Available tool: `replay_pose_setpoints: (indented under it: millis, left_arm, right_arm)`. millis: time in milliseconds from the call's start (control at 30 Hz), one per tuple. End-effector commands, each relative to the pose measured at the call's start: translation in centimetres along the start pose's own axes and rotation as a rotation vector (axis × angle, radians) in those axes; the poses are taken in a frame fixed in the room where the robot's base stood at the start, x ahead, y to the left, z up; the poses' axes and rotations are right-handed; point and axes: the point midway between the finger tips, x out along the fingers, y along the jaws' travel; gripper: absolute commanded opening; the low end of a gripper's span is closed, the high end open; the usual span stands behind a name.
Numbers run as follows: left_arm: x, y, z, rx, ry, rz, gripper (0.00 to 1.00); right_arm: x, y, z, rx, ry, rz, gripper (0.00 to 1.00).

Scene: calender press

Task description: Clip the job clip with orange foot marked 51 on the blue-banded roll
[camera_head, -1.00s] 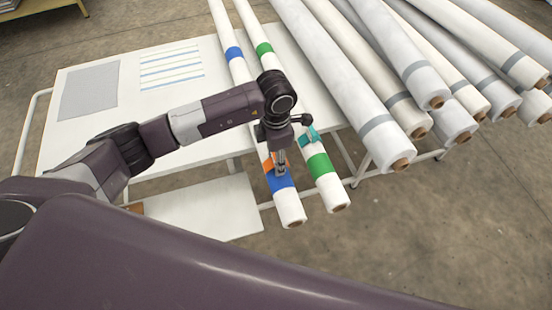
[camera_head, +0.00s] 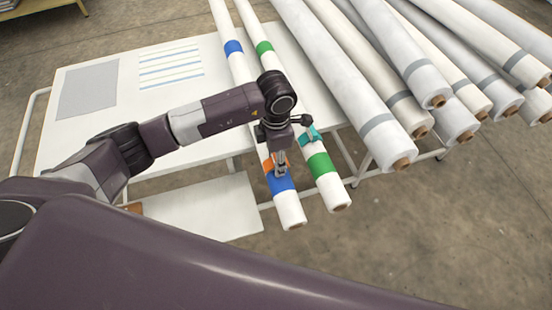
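The blue-banded roll (camera_head: 291,211) is the left of two thin white rolls lying over the table's near edge. It has a broad blue band near its front end and another farther back. An orange piece (camera_head: 267,166), likely the clip's foot, shows at the roll just behind the front blue band. My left gripper (camera_head: 281,171) points down over the roll at this spot and partly hides the orange piece. I cannot tell whether its fingers hold the piece or stand apart from it. The marking 51 is not readable. My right gripper is not in view.
The green-banded roll (camera_head: 333,193) lies close on the right, with a teal clip (camera_head: 312,134) on it. Several large white rolls (camera_head: 377,125) are stacked farther right. The white table (camera_head: 110,130) holds a grey sheet (camera_head: 88,90) and a striped sheet (camera_head: 170,67).

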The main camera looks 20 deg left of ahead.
Motion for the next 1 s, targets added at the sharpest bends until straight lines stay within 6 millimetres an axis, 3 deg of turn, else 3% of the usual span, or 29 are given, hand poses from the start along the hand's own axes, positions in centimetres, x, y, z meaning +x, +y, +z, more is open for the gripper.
replay_pose_setpoints:
  millis: [33,767,800,1000]
  left_arm:
    - [0.96,-0.73,-0.46,0.004,0.015,-0.017,0.20]
    - [1.12,-0.74,-0.45,0.005,0.015,-0.016,0.20]
    - [1.12,-0.74,-0.45,0.005,0.015,-0.016,0.41]
    - [1.10,-0.69,-0.46,0.004,0.015,-0.015,0.62]
  right_arm:
    - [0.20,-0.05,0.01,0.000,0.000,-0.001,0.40]
    - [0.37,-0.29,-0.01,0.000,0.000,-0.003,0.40]
    - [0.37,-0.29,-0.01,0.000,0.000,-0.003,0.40]
    - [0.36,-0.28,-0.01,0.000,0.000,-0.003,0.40]
